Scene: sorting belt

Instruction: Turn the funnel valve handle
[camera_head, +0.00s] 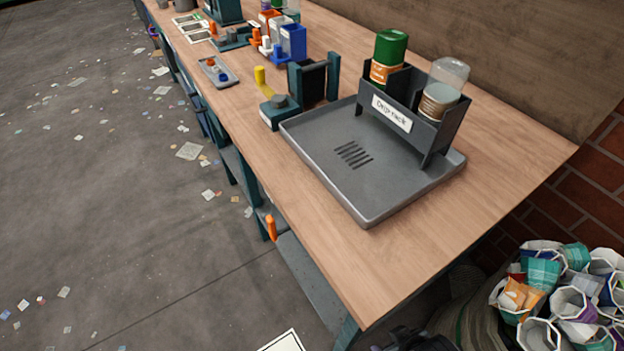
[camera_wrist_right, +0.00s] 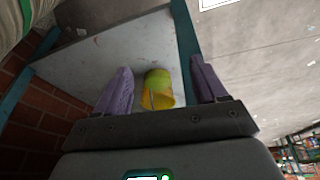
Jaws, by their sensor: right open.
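I cannot make out a funnel for certain. I cannot tell whether either is the funnel valve handle. In the right wrist view, my right gripper (camera_wrist_right: 161,76) is open, with purple fingers apart. A yellow-green cup-like thing (camera_wrist_right: 158,88) appears between the fingers, without visible finger contact; its distance is unclear. My left gripper is not in view.
A grey tray (camera_head: 385,195) with a labelled rack (camera_head: 392,113) holding two jars stands on the wooden bench (camera_head: 440,262). Blue and orange bins (camera_head: 293,42) stand farther back. A heap of cups (camera_head: 570,300) is at the lower right. The floor at left is open, with scattered scraps.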

